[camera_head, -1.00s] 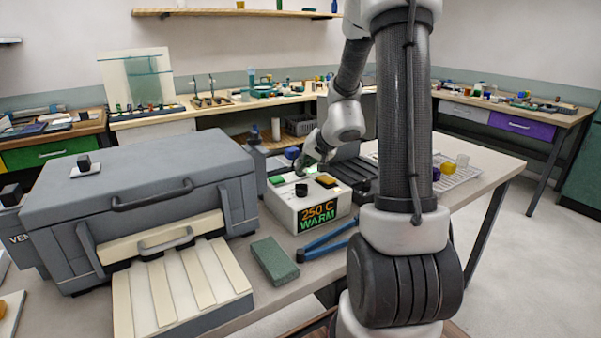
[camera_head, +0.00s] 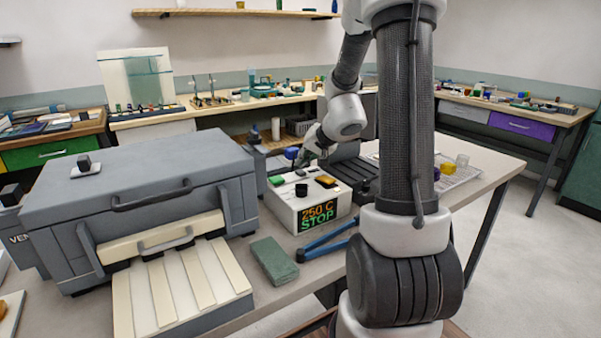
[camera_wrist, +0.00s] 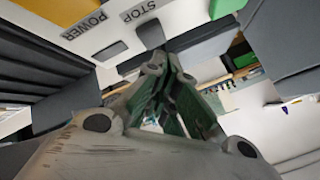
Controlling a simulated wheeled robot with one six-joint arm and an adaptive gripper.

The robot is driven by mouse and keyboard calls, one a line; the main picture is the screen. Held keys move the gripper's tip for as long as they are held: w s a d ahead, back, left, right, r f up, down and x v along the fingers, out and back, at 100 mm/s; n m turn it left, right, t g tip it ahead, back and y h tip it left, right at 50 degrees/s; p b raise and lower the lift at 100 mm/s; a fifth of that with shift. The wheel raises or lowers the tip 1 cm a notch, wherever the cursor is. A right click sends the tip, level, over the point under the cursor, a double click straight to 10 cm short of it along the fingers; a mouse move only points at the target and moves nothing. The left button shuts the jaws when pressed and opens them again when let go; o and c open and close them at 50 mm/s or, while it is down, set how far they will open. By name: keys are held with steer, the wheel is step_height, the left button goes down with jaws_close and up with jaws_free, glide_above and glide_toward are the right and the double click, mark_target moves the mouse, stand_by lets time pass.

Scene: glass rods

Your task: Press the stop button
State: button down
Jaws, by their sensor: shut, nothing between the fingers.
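The white control box (camera_head: 292,217) stands on the bench, its display (camera_head: 318,216) reading "250 C STOP". In the wrist view, the STOP label (camera_wrist: 138,10) is beside a dark button (camera_wrist: 150,33), and the POWER label (camera_wrist: 84,25) is near another dark button (camera_wrist: 111,50). My gripper (camera_wrist: 166,62) is shut and empty, its fingertips close to the button by STOP. I cannot tell whether they touch it. In the head view, my gripper (camera_head: 306,158) is at the back edge of the box, and its tips largely hide the button there.
A grey furnace-like machine (camera_head: 140,200) stands left of the box. A green block (camera_head: 274,261) and blue-handled tool (camera_head: 325,238) lie in front. A black knob (camera_head: 301,190) and amber pad (camera_head: 326,181) are on the box top.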

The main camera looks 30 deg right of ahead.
steer(key=shift+r, duration=2.5)
